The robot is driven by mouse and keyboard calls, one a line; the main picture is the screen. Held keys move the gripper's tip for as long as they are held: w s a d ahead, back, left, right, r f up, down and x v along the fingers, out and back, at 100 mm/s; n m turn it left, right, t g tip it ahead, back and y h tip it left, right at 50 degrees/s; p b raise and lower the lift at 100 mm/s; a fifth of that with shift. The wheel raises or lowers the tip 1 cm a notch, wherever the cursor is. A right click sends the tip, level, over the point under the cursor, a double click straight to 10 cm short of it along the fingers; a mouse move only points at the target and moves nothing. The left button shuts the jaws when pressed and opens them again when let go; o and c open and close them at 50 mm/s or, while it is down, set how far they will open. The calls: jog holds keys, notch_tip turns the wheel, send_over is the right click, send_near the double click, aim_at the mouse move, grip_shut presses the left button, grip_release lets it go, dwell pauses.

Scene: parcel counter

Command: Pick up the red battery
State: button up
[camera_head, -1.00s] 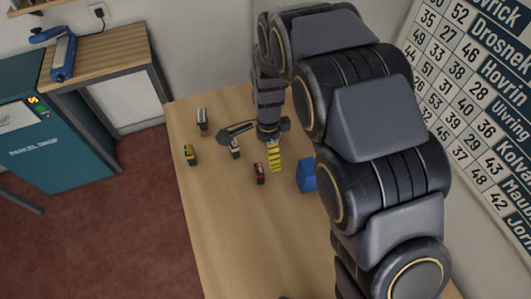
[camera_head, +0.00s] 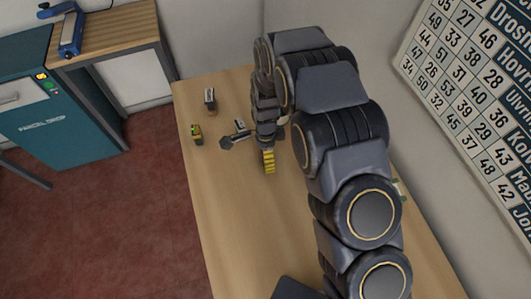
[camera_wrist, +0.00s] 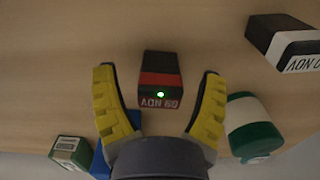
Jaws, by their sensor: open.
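The red battery (camera_wrist: 161,80) is a black and red block with white lettering and a small green light. In the wrist view it lies on the wooden table between the tips of my open gripper (camera_wrist: 157,74). Clear gaps show on both sides, and neither yellow finger visibly touches it. In the head view my gripper (camera_head: 268,161) is low over the table, with one yellow finger showing. The red battery is hidden there.
A black and white block (camera_wrist: 285,40) and a green and white cylinder (camera_wrist: 250,127) lie right of the battery. A blue object (camera_wrist: 100,163) and a green labelled box (camera_wrist: 70,150) are lower left.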

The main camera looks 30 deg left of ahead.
jog(key=c, duration=1.2)
jog(key=shift+r, duration=0.1)
